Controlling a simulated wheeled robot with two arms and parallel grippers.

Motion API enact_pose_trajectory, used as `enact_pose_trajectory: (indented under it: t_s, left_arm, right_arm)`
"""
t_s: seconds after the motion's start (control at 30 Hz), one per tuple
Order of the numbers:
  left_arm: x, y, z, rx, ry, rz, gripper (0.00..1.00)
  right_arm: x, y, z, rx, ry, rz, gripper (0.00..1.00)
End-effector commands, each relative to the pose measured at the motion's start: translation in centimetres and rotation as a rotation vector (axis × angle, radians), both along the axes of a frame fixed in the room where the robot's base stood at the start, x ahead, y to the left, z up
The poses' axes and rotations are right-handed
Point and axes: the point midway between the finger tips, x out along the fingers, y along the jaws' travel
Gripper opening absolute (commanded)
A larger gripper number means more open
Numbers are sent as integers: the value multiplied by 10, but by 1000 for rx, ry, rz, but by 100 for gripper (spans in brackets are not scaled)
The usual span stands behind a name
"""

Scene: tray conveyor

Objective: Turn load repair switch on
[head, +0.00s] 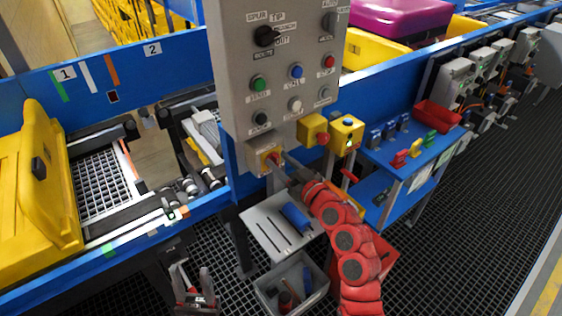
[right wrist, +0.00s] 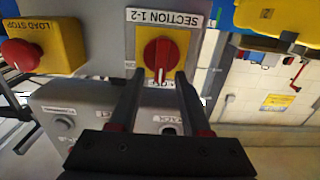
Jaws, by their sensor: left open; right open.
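A red rotary switch (head: 270,158) on a yellow plate sits on a grey box under the control panel (head: 278,70). In the right wrist view, the same red switch (right wrist: 160,55) has a white mark on its knob and a "SECTION 1-2" label beside it. I cannot read a "load repair" label. My right gripper (head: 283,163) is open in front of the switch. In the right wrist view, its two fingertips (right wrist: 158,75) lie on either side of the knob's lower part; contact is unclear. My left gripper (head: 195,290) is open and empty, low and away from the panel.
A yellow box with a red load stop button (right wrist: 22,54) is close beside the switch; another yellow box (head: 346,132) stands further right. A grey shelf (head: 262,228) with a blue item and a grey bin (head: 268,290) are below. A yellow tray (head: 35,200) is left.

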Motion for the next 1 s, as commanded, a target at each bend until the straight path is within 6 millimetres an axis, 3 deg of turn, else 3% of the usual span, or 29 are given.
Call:
enact_pose_trajectory:
  t_s: [0.07,0.3,0.77,1.0]
  left_arm:
    - [0,0,0,0,0,0,50]
    - [0,0,0,0,0,0,50]
    - [0,0,-2,0,0,0,50]
    - [0,0,-8,0,0,0,50]
  right_arm:
    - [0,0,0,0,0,0,44]
    - [0,0,0,1,-1,0,1]
    - [0,-1,0,18,12,-1,0]
    - [2,-4,-1,110,75,-4,0]
